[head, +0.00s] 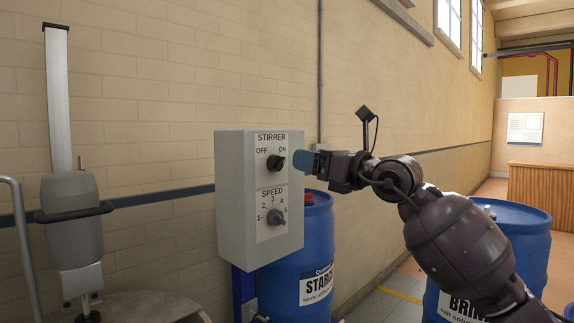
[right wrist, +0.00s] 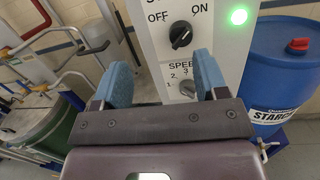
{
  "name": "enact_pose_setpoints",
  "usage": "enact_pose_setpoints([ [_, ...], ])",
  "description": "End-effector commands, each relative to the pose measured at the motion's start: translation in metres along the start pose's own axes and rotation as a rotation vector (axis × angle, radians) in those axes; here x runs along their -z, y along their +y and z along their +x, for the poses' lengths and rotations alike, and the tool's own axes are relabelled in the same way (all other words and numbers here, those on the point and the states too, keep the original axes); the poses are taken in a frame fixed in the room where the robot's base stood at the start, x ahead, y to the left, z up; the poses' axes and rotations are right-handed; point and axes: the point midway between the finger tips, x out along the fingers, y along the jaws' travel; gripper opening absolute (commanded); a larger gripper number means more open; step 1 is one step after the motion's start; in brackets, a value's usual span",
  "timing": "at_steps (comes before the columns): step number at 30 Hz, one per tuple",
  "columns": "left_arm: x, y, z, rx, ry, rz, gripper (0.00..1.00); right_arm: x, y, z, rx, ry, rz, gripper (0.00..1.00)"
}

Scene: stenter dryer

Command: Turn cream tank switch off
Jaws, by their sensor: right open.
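The pale grey switch box (head: 235,200) is labelled STIRRER. Its black OFF/ON knob (head: 276,162) also shows in the right wrist view (right wrist: 180,36), with its pointer toward the upper right, the ON side. A green light (right wrist: 239,16) glows to the right of ON. My right gripper (head: 303,161) is just right of the knob in the head view. In the right wrist view, its two blue fingers (right wrist: 163,78) are apart and empty, with the knob beyond and between them. I cannot tell whether they touch it. My left gripper is not in view.
A SPEED knob (head: 276,217) sits below the switch. A blue STARCH drum (head: 300,270) stands beneath and right of the box, and a blue BRINE drum (head: 520,225) at the right. A grey unit on a white post (head: 58,90) stands left. The wall is behind.

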Motion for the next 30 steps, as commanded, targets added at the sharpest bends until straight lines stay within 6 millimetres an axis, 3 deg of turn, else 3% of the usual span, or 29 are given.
enact_pose_setpoints([
  [4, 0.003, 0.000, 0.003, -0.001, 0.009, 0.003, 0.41, 0.014, -0.015, -0.001, 0.080, 0.085, -0.066, 0.66],
  [11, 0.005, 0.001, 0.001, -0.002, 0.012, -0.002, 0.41, 0.019, -0.017, 0.007, 0.089, 0.118, -0.058, 0.66],
  [30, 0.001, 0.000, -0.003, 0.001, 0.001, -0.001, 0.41, 0.029, -0.025, 0.094, 0.088, 0.117, -0.057, 0.66],
])
